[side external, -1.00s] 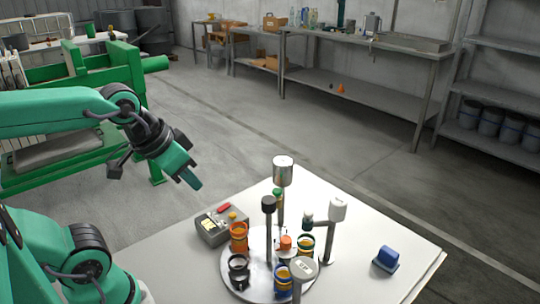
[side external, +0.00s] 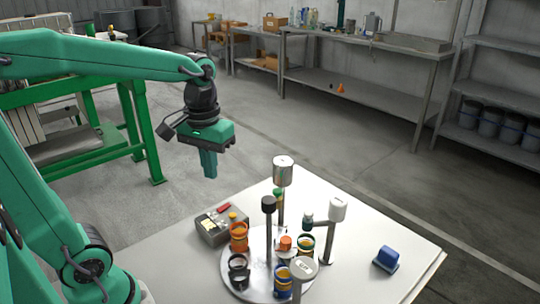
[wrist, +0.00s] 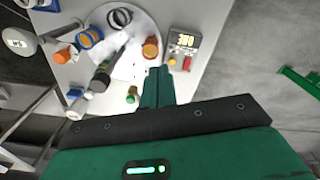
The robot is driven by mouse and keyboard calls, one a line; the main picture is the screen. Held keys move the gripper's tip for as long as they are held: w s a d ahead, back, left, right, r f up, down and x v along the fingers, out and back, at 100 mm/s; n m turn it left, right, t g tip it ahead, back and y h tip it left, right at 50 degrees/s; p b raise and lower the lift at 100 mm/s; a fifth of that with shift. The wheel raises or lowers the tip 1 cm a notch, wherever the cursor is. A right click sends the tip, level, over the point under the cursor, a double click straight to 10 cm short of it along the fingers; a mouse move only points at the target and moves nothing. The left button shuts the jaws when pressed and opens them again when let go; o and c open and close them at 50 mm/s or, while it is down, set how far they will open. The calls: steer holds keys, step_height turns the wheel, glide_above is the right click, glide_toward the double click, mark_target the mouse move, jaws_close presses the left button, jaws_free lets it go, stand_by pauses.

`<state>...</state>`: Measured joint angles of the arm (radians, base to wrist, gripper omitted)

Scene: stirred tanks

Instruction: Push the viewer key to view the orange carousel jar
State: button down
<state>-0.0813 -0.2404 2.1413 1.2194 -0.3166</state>
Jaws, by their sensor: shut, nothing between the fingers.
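My gripper (side external: 209,174) is shut and empty, pointing down in the air above and behind the grey key box (side external: 213,228). The box has a lit display, a red key (side external: 224,208) and a yellow key (side external: 232,216); I cannot tell which is the viewer key. The orange jar (side external: 239,240) stands on the round carousel (side external: 262,291) beside the box. In the wrist view my gripper's tips (wrist: 158,70) appear just below the orange jar (wrist: 150,48), with the red key (wrist: 187,63) and yellow key (wrist: 172,62) to their right.
Other jars on the carousel include a blue-banded one (side external: 283,279) and a dark one (side external: 239,272). Upright posts with a silver head (side external: 283,171), black head (side external: 268,203) and white head (side external: 337,209) rise there. A blue block (side external: 386,258) sits on the clear right side of the table.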

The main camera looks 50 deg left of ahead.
steer(key=w+a+f+n+g, duration=0.2)
steer(key=w+g, duration=0.1)
steer(key=n+g+h, duration=0.1)
steer(key=n+g, duration=0.3)
steer(key=n, duration=0.1)
glide_above(234, 212)
steer(key=shift+f, duration=2.9)
steer(key=shift+d+m, duration=0.1)
steer(key=shift+m, duration=0.2)
steer(key=shift+f, duration=4.4)
steer(key=shift+f, duration=0.9)
steer(key=shift+r, duration=0.9)
